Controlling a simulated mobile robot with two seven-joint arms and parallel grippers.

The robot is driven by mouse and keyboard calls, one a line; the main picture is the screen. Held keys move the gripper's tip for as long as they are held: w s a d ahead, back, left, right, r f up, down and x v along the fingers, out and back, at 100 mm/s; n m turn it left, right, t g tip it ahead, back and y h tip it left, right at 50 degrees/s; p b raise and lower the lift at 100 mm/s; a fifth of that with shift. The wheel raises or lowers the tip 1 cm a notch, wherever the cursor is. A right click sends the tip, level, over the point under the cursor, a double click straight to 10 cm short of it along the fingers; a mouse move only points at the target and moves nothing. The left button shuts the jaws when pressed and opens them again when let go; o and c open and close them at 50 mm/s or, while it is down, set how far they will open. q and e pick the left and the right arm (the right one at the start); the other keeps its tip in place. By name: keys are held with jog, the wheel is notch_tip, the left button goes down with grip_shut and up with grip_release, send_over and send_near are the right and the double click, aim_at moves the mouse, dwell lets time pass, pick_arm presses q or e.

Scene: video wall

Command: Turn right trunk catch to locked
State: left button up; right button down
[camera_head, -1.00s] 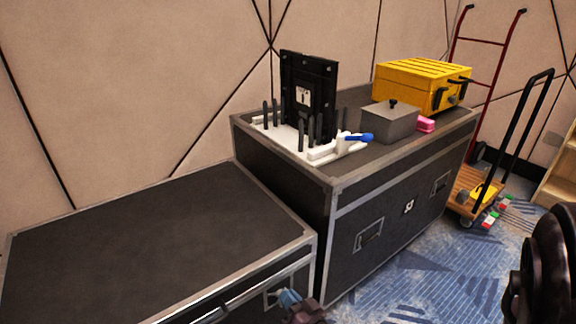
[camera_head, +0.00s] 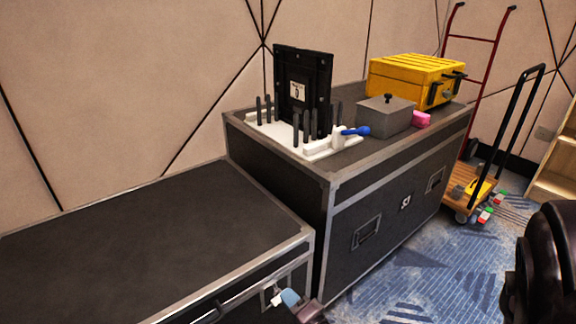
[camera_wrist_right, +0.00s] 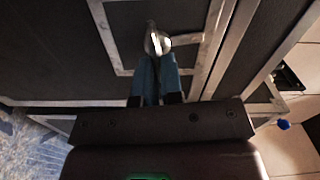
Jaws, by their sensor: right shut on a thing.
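The right trunk catch (camera_wrist_right: 157,41) is a small shiny metal piece on the front of the low dark trunk (camera_head: 130,240). In the head view the catch (camera_head: 276,298) shows as a bright spot near the trunk's right front corner. My right gripper (camera_head: 289,298) is at the bottom edge of that view, touching the catch. In the right wrist view its blue fingers (camera_wrist_right: 158,62) are close together with the catch between their tips. The fingers hide part of the catch, so its exact setting is hard to read. My left gripper is not in view.
A taller flight case (camera_head: 390,225) stands close to the trunk's right side. It bears a white rack with a black panel (camera_head: 303,88), a grey box (camera_head: 385,117) and a yellow case (camera_head: 415,80). A wooden-decked trolley (camera_head: 470,195) stands at right on blue carpet.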

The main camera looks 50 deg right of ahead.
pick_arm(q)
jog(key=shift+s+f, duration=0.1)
pick_arm(e)
jog(key=shift+f+m, duration=0.15)
jog(key=shift+m, duration=0.75)
jog(key=c, duration=1.3)
grip_release()
jog(key=shift+o, duration=0.2)
jog(key=shift+s, duration=0.15)
pick_arm(q)
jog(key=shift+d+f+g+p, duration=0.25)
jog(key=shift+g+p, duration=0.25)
jog(key=shift+p, duration=0.4)
pick_arm(e)
jog(key=v, duration=1)
jog(key=shift+s, duration=0.3)
